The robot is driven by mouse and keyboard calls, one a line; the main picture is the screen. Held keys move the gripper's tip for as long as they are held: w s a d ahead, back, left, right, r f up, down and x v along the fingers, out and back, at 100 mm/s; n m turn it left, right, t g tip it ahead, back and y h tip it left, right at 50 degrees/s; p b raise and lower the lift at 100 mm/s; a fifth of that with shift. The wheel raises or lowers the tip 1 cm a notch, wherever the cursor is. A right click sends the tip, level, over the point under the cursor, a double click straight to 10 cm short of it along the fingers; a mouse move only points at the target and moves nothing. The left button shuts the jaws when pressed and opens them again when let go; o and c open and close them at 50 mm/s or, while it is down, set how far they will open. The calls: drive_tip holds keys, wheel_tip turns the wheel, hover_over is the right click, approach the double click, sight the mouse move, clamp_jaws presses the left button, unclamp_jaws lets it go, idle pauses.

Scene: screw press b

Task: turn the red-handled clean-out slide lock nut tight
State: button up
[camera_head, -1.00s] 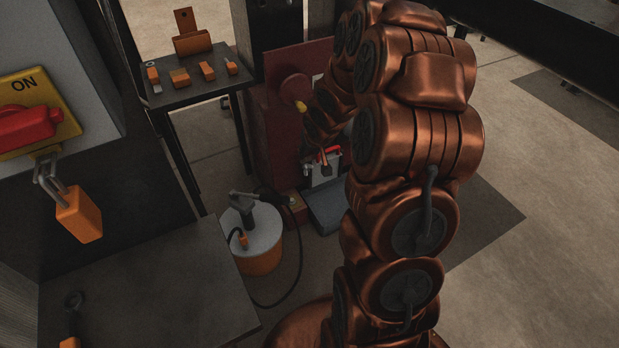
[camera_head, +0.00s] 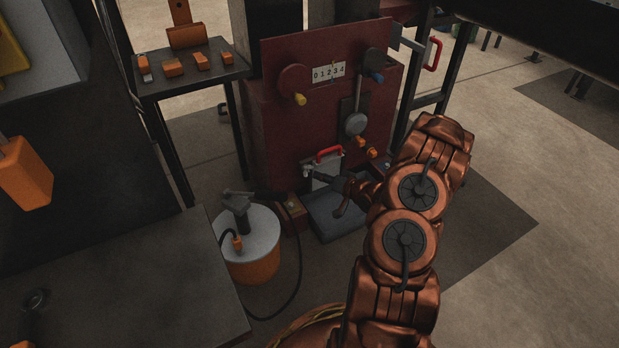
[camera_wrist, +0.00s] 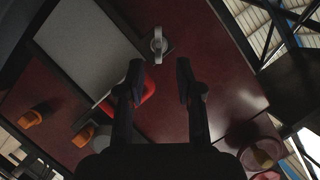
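The clean-out slide is a pale metal plate (camera_head: 322,172) low on the dark red press front, with a red handle (camera_head: 328,153) across its top. In the wrist view the red handle (camera_wrist: 149,88) shows partly behind my left finger. A pale, ring-like wing nut (camera_wrist: 158,46), apparently the lock nut, stands on a small grey mount just beyond my fingertips. My gripper (camera_wrist: 160,74) is open and empty, its fingers apart, with the nut ahead of the gap and not between them.
A grey-blue bin (camera_head: 335,222) sits on the floor below the slide. An orange-and-white drum (camera_head: 250,245) with a black hose stands to the left. Orange knobs (camera_head: 366,149) and a hanging lever (camera_head: 356,122) are on the panel near my arm.

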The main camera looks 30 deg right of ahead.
sight(310, 173)
drive_tip(key=shift+s+f, duration=0.1)
drive_tip(key=shift+f, duration=0.2)
drive_tip(key=b+x, duration=0.2)
drive_tip(key=x, duration=0.4)
drive_tip(key=shift+w+b, duration=0.2)
drive_tip(key=shift+b, duration=0.2)
drive_tip(key=shift+w+f, duration=0.1)
drive_tip(key=shift+w, duration=0.5)
drive_tip(key=shift+a, duration=0.1)
clamp_jaws()
